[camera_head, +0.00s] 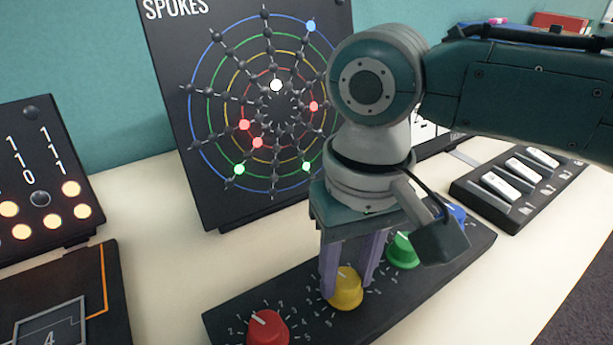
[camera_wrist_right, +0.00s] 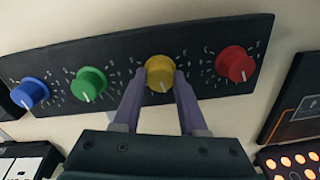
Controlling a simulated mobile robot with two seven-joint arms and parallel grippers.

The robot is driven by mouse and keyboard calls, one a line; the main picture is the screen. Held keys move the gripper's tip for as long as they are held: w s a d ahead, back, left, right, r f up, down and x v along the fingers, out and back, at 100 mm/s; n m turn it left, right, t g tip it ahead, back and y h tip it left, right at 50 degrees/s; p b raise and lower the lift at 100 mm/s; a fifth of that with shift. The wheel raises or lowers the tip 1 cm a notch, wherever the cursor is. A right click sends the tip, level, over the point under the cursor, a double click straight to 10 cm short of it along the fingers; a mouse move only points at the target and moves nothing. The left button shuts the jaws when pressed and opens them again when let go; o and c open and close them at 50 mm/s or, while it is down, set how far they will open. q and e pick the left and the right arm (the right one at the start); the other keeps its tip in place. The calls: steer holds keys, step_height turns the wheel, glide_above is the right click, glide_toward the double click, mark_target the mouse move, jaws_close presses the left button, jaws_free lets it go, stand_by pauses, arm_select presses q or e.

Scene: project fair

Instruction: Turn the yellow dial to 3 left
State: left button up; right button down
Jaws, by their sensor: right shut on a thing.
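The yellow dial (camera_head: 345,290) sits on a black dial panel (camera_head: 240,315), between the red dial (camera_head: 268,328) and the green dial (camera_head: 402,250). My right gripper (camera_head: 345,285) reaches down from above, its two purple fingers shut on the yellow dial. In the right wrist view the fingertips (camera_wrist_right: 160,78) press the sides of the yellow dial (camera_wrist_right: 160,74), whose white pointer line shows. The numbers around it are too small to read surely. The blue dial (camera_wrist_right: 30,92) stands at the other end of the row. My left gripper is not in view.
Behind the panel stands a black SPOKES board (camera_head: 180,70) with lit dots. A switch panel (camera_head: 520,180) with white rockers is at right. Panels with lit buttons (camera_head: 22,232) and an orange line (camera_head: 104,280) are at left. Pale table shows between them.

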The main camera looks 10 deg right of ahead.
steer(key=shift+r+n+p, duration=0.25)
steer(key=shift+n+p, duration=0.4)
steer(key=shift+n, duration=0.25)
steer(key=n+p, duration=0.1)
steer(key=n, duration=0.2)
steer(key=shift+f+n+p, duration=0.15)
steer(key=shift+n+p, duration=0.15)
steer(key=shift+n, duration=0.1)
steer(key=n, duration=0.3)
steer(key=shift+p, duration=0.4)
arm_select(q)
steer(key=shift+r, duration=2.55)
arm_select(e)
steer(key=shift+n, duration=1.3)
steer(key=shift+a, duration=0.1)
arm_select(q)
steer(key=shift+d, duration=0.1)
arm_select(e)
steer(key=shift+c, duration=2.2)
jaws_free()
steer(key=shift+f, duration=0.1)
